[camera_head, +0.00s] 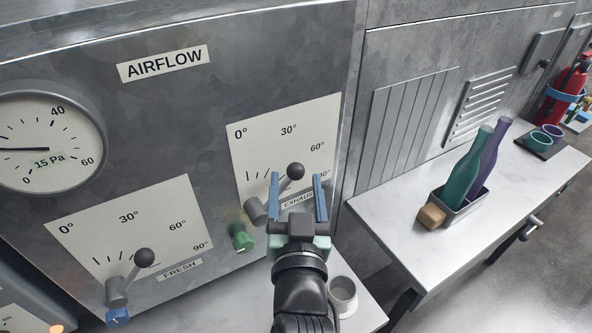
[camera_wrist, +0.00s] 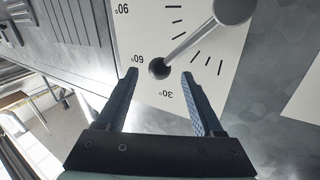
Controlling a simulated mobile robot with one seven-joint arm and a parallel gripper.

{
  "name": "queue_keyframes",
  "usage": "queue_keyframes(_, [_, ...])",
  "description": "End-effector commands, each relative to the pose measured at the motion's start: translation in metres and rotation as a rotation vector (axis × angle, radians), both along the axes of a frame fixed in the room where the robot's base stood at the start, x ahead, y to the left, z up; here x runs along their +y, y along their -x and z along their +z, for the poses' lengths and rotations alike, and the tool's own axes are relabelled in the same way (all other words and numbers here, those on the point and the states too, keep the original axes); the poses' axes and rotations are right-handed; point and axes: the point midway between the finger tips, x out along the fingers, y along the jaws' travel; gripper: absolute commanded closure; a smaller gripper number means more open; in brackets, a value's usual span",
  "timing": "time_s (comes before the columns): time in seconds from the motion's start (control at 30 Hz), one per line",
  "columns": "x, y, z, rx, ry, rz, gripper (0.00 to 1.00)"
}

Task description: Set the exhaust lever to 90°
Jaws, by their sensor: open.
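The exhaust lever (camera_head: 296,171) has a dark ball knob on a metal rod. Its grey pivot (camera_head: 255,210) sits at the lower left of the white exhaust scale plate (camera_head: 262,135). My gripper (camera_head: 297,184) is open, with blue fingers on either side of the knob in the head view. In the wrist view the knob (camera_wrist: 160,68) shows between the fingertips (camera_wrist: 159,76), with gaps on both sides. I cannot tell whether it lies fully within them.
The similar fresh lever (camera_head: 145,258) and a pressure gauge (camera_head: 45,140) are to the left. A green lamp or knob (camera_head: 242,237) is below the exhaust plate. A grey cup (camera_head: 343,297) stands beside my arm. Bottles in a tray (camera_head: 463,208) stand on the right bench.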

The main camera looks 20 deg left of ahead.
Motion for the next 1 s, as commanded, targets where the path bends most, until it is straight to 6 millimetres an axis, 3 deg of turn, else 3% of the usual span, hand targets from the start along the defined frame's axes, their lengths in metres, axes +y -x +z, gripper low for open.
queue_keyframes(0.2, [0.008, -0.018, 0.001, 0.0, -0.001, 0.0, 0.31])
queue_keyframes(0.57, [0.009, -0.021, 0.0, -0.001, 0.0, -0.001, 0.33])
queue_keyframes(0.93, [0.009, -0.021, 0.0, -0.001, 0.0, -0.001, 1.0])
queue_keyframes(1.0, [0.009, -0.021, 0.0, -0.001, 0.0, 0.0, 1.0])
